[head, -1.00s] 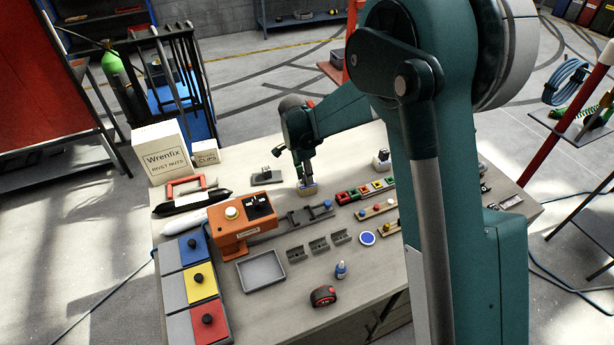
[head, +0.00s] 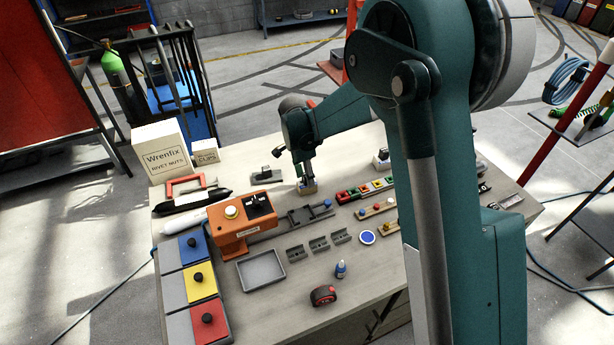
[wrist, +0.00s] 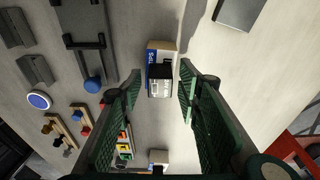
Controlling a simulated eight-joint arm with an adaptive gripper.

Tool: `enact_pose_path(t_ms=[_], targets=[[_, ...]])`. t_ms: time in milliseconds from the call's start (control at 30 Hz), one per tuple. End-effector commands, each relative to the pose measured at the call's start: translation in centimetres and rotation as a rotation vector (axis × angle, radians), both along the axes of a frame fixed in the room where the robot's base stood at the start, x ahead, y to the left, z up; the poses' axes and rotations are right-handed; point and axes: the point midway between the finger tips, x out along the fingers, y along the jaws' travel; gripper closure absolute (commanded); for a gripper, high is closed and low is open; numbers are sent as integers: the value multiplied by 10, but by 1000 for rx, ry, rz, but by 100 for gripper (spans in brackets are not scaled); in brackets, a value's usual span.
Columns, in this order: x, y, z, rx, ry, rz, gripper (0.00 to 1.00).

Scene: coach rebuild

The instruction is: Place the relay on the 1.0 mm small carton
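My gripper (wrist: 161,79) is open, with its two green fingers on either side of the relay and a gap on each side. The relay (wrist: 160,84) is a small black block with white print. It appears to sit on the small carton (wrist: 151,58), a tan box with a blue and white label. In the head view my gripper (head: 306,179) points down at the carton (head: 308,188) near the middle of the bench; the relay is hard to make out there. Another small box with a dark top (wrist: 158,157) stands farther off in the wrist view. I cannot read any 1.0 mm marking.
A grey slide fixture (head: 308,216) and an orange press (head: 236,232) stand left and in front of the carton. A row of coloured blocks (head: 364,189) lies to its right. A grey plate with a dark part (head: 266,176) lies behind left. Bare bench surrounds the carton.

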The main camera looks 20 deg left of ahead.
Motion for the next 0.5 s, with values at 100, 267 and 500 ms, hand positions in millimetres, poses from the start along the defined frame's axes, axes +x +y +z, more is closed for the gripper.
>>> enact_pose_path(t_ms=[100,267,500], targets=[[0,0,2,0,0,0,66],[-1,1,10,0,0,0,66],[-4,4,38,0,0,0,66]])
